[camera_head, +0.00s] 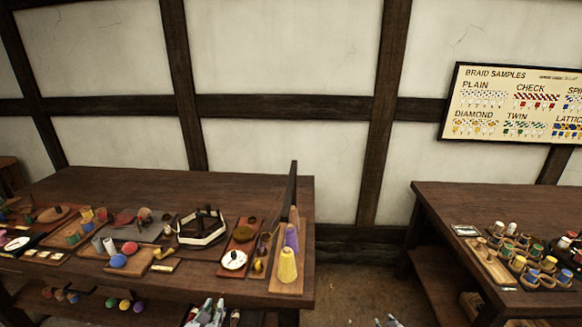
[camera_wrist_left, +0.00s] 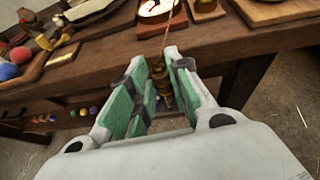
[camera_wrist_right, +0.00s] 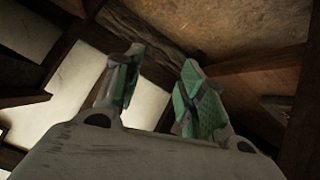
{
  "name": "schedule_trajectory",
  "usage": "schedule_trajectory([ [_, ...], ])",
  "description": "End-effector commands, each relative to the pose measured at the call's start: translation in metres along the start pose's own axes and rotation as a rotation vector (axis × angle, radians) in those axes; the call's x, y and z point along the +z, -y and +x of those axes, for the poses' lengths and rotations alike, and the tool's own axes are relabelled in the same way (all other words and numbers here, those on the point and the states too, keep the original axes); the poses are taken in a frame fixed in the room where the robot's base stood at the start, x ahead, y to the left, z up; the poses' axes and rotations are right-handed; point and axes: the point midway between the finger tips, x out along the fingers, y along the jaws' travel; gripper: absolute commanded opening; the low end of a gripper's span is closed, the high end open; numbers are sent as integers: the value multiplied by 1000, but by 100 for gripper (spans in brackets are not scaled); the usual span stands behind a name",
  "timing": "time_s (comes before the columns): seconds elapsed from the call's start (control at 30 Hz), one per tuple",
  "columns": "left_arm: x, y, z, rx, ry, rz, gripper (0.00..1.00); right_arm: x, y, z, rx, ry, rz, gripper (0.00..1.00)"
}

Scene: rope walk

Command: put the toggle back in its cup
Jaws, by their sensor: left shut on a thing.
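My left gripper (camera_head: 208,314) is at the bottom of the head view, in front of the left table's front edge. In the left wrist view its green-padded fingers (camera_wrist_left: 160,76) are shut on a small brass-brown turned piece, which looks like the toggle (camera_wrist_left: 160,86). A thin cord runs up from it toward the table. The fingers partly hide it. I cannot tell for certain which thing is its cup; a small dark round holder (camera_head: 244,233) sits on the red board behind the white dial. My right gripper (camera_wrist_right: 160,85) is open and empty in the right wrist view.
The left table (camera_head: 100,188) carries several boards with balls, spools and a white-rimmed polygonal tray (camera_head: 202,230). A yellow cone (camera_head: 287,265) and a tall dark upright (camera_head: 291,190) stand at its right end. A gap separates it from the right table (camera_head: 440,200).

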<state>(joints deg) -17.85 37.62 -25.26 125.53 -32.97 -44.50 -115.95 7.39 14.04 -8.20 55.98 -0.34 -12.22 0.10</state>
Motion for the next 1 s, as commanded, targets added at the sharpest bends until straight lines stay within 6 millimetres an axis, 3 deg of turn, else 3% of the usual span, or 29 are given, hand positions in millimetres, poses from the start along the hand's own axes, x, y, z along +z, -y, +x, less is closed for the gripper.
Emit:
schedule_trajectory([
  [0.1, 0, 0, 0, 0, 0, 0, 4, 43, 16, -5, -17, 57, 1, 40],
  [0.47, 0, 0, 0, 0, 0, 0, 4, 164, 56, -31, -62, 217, 1, 40],
  [1.0, 0, 0, 0, 0, 0, 0, 4, 333, 113, -105, -130, 454, -2, 40],
])
